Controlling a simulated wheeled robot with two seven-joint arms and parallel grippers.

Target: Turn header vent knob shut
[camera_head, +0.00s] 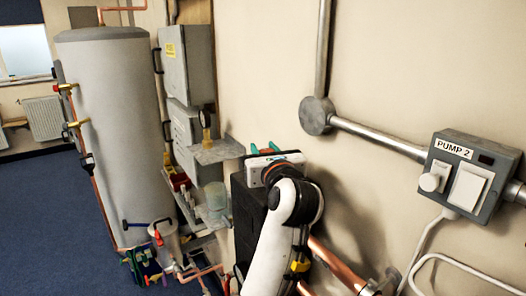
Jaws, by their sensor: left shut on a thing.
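My left arm rises from the bottom middle, white with black joints. My left gripper (264,148) is at the wall side of a black block, its green fingers pointing away from me. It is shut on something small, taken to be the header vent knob. The knob itself is hidden behind the gripper and wrist. Copper pipe (334,264) runs below and to the right of my arm. My right gripper is not in view.
A grey PUMP 2 switch box (465,175) and conduit (378,138) are on the wall at right. A grey shelf (216,151) juts out left of my gripper. A tall grey tank (112,130) stands at left, with blue floor (45,225) clear beside it.

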